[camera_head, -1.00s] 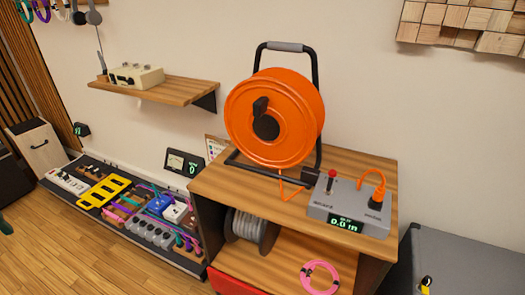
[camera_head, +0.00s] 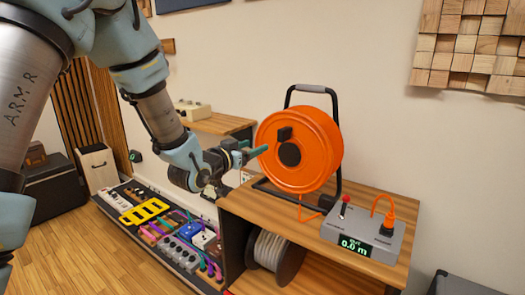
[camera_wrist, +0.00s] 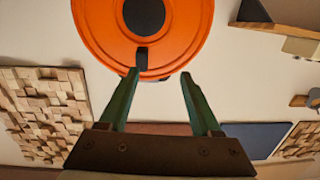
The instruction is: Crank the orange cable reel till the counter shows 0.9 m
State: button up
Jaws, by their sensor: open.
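The orange cable reel (camera_head: 325,150) stands upright in a black frame on the wooden cabinet. Its short black crank handle (camera_head: 284,133) sits just above the dark hub (camera_head: 289,155). The grey counter box (camera_head: 338,232) stands to its right, and its green display (camera_head: 354,245) reads 0.0 m. My gripper (camera_head: 254,149) is open and empty, at the left side of the reel. In the wrist view its green fingers (camera_wrist: 160,73) point at the reel disc, and the crank handle (camera_wrist: 141,58) is by the left fingertip; contact cannot be told.
A red-knobbed lever (camera_head: 346,200) and an orange plug (camera_head: 388,222) stick up from the box. A grey cable spool (camera_head: 272,250) sits on the cabinet's lower shelf. A pedalboard (camera_head: 160,225) lies at the left, and a wall shelf (camera_head: 225,124) is behind my arm.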

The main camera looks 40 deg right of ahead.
aim_at(280, 137)
jog(key=shift+m+g+h, duration=0.3)
jog(key=shift+h, duration=0.3)
jog(key=s+x, duration=0.1)
jog(key=x, duration=0.6)
jog(key=s+p+x, duration=0.1)
jog(key=x, duration=0.3)
jog(key=shift+s+d+r, duration=0.25)
jog(key=shift+s+d, duration=0.05)
jog(key=shift+d, duration=0.05)
jog(key=shift+x, duration=1)
jog(key=shift+r, duration=0.1)
jog(key=shift+c, duration=0.2)
grip_shut()
